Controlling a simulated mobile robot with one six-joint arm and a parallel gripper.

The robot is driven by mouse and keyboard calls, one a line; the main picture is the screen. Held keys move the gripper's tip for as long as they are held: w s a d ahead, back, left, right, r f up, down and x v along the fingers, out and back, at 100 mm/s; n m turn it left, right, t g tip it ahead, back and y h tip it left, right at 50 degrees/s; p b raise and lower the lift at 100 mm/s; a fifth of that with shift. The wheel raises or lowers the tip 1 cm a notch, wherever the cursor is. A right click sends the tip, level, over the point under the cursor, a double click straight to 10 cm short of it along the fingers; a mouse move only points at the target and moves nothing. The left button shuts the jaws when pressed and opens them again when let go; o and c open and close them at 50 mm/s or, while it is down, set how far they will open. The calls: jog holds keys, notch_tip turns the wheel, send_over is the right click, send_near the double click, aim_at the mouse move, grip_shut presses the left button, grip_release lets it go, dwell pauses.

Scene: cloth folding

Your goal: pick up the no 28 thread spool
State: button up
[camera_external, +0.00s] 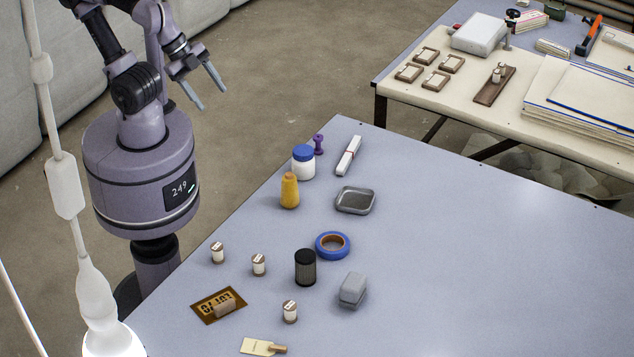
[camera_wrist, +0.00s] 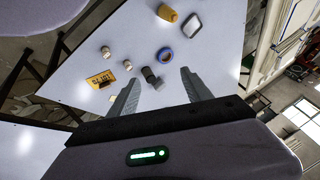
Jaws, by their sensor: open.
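Three small pale thread spools with wooden ends stand upright on the blue-grey table: a left one (camera_external: 217,252), a middle one (camera_external: 258,264) and a front one (camera_external: 289,311). Their numbers are too small to read, so I cannot tell which is no 28. Two of them show in the wrist view, the left one (camera_wrist: 105,51) and the middle one (camera_wrist: 127,64). My gripper (camera_external: 212,98) is open and empty, raised beyond the table's left edge, well away from the spools. In the wrist view its fingers (camera_wrist: 160,76) are spread apart.
Near the spools are a black cylinder (camera_external: 305,267), blue tape roll (camera_external: 332,245), grey block (camera_external: 353,289), brown stencil plate (camera_external: 219,305) and tag (camera_external: 262,347). The table's right side is clear.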

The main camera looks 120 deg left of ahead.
jog(key=m+g+h+b, duration=0.2)
jog(key=m+g, duration=0.4)
jog(key=m, duration=0.5)
send_over(216, 246)
jog(key=f, duration=3.2)
jog(key=shift+w+a+f, duration=0.3)
jog(key=shift+w+a, duration=0.05)
jog(key=shift+a, duration=0.05)
jog(key=f+b, duration=0.1)
jog(key=f, duration=0.3)
jog(key=f+b, duration=0.1)
jog(key=shift+s+d+f+b, duration=0.3)
jog(key=shift+d+f, duration=0.1)
jog(key=shift+r, duration=0.15)
grip_shut()
